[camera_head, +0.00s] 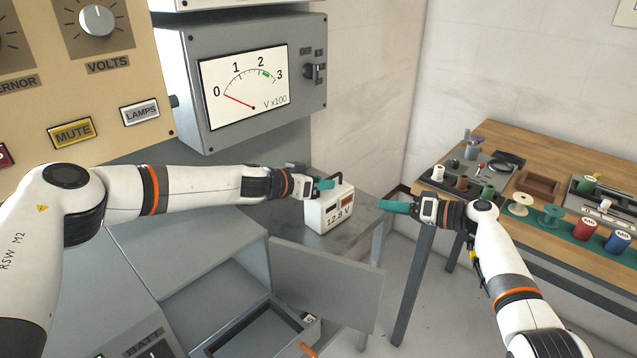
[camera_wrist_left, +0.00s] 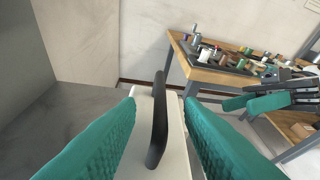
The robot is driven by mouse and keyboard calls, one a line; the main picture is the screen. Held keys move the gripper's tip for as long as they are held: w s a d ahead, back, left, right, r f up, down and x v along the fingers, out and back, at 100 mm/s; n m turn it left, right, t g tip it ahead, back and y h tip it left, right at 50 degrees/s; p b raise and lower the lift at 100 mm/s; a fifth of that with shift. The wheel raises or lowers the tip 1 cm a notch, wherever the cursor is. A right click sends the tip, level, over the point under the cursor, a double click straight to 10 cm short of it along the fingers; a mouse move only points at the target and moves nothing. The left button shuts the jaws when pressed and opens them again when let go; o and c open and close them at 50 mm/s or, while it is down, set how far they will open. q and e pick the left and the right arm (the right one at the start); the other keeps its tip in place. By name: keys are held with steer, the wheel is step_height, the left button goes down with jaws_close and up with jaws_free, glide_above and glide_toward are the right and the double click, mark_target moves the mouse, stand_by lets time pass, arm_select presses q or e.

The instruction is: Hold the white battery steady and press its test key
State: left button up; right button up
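The white battery (camera_head: 325,213) stands upright on a grey bench, marked 12.8 V, with a small dark red panel above the marking. Its black carry handle (camera_wrist_left: 158,122) rises from the top. My left gripper (camera_head: 325,184) is at the top of the battery. In the left wrist view its green fingers are apart on both sides of the handle, with gaps, not closed on it. My right gripper (camera_head: 396,207) is to the right of the battery, in free air, pointing at it. It also shows in the left wrist view (camera_wrist_left: 258,102); its finger gap is unclear. I cannot make out the test key.
The grey bench (camera_head: 363,222) has bare room right of the battery. A grey cabinet door (camera_head: 325,287) stands open below. A meter box (camera_head: 250,80) is above left. A wooden workbench (camera_head: 540,152) with spools and small parts stands at the right.

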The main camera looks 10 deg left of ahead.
arm_select(q)
steer(key=shift+c, duration=0.3)
jaws_close()
stand_by(0.6)
stand_by(0.9)
arm_select(e)
jaws_close()
stand_by(1.5)
